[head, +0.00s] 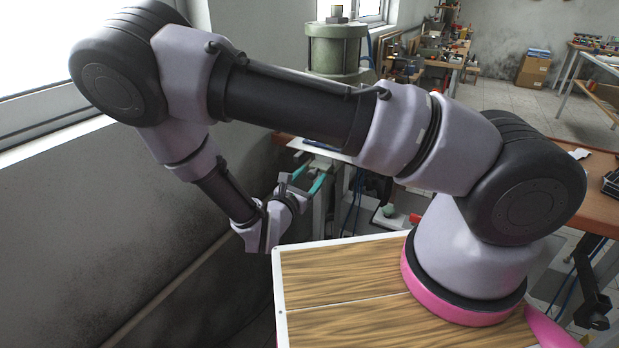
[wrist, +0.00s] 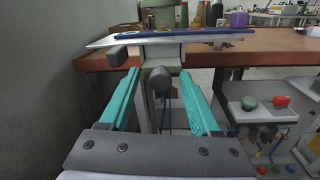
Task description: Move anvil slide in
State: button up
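My gripper (wrist: 160,74) has two teal fingers, spread wide apart and empty. It also shows in the head view (head: 306,181), pointing at the workbench edge. A dark grey round knob (wrist: 160,84) lies between the fingertips in the wrist view, with a gap on both sides. It seems to be on the front of the slide below a grey block (wrist: 162,55) at the bench edge; I cannot tell how far the slide stands out. The green pneumatic press cylinder (head: 337,47) stands behind my arm, and its lower part is hidden.
The brown workbench (wrist: 270,42) carries a pale plate (wrist: 108,41) with a blue bar (wrist: 170,33) across it. A lower grey shelf with a green button (wrist: 250,102) and a red part (wrist: 282,101) is at right. A grey wall (wrist: 38,70) is close at left.

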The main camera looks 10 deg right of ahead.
jog(key=v, duration=1)
jog(key=shift+s+a, duration=0.2)
jog(key=shift+s, duration=0.15)
jog(key=d+r+m+g+y, duration=0.4)
jog(key=d+r+m+g, duration=1)
jog(key=r+m, duration=0.4)
jog(key=s+d+r+m+t+y, duration=0.1)
jog(key=d+r+m+t+y, duration=0.1)
jog(key=r+m, duration=0.2)
jog(key=s+d+r+m+t+y, duration=0.2)
jog(key=r+m, duration=0.3)
jog(key=r, duration=0.4)
jog(key=s+d+r+m+t+y, duration=0.1)
jog(key=s+r+m+t+y, duration=0.1)
jog(key=r+m+y, duration=0.2)
notch_tip(320, 180, up, 3)
jog(key=shift+d+r, duration=0.1)
jog(key=shift+d, duration=0.3)
